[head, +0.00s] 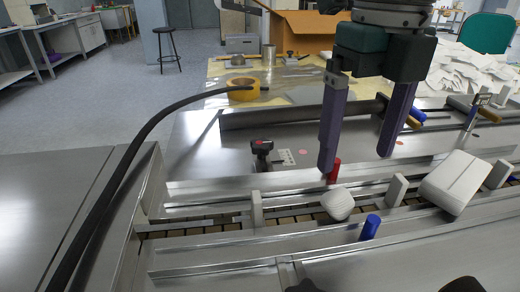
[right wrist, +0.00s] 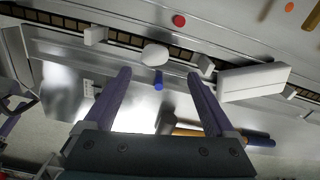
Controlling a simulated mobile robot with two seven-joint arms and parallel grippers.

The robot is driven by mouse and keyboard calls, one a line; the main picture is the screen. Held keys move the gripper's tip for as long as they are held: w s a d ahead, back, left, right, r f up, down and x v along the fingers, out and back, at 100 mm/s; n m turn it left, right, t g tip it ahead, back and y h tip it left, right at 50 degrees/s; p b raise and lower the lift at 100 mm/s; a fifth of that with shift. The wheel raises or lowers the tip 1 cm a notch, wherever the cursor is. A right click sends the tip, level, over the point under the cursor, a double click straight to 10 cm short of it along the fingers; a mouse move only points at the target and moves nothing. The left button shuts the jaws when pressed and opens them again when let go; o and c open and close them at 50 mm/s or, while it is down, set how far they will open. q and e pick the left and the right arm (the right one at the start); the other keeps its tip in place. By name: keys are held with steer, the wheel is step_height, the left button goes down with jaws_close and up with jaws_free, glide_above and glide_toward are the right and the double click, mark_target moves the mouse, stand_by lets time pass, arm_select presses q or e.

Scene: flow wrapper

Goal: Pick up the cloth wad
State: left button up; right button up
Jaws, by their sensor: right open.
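The cloth wad (head: 338,203) is a small, rounded, off-white lump in the slatted conveyor channel, between upright grey lugs. It also shows in the right wrist view (right wrist: 155,54), just beyond the fingertips and roughly between their lines. My right gripper (head: 356,163) comes down from the top with two long purple fingers spread wide. My left gripper is not in view.
A larger white packet (head: 455,182) lies in the channel to the right. A red peg (head: 333,171) and a blue peg (head: 370,227) stand near the wad. Metal rails flank the channel. A black-handled tool (head: 262,153), a tape roll (head: 243,89) and a cardboard box (head: 302,32) are behind.

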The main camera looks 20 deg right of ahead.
mark_target(340, 197)
steer(key=shift+s+a+f, duration=0.1)
steer(key=shift+s+f, duration=0.05)
steer(key=shift+f, duration=0.7)
steer(key=f, duration=0.6)
steer(key=shift+w+a+f, duration=0.2)
steer(key=shift+a, duration=0.05)
steer(key=c, duration=1.4)
steer(key=shift+r, duration=0.1)
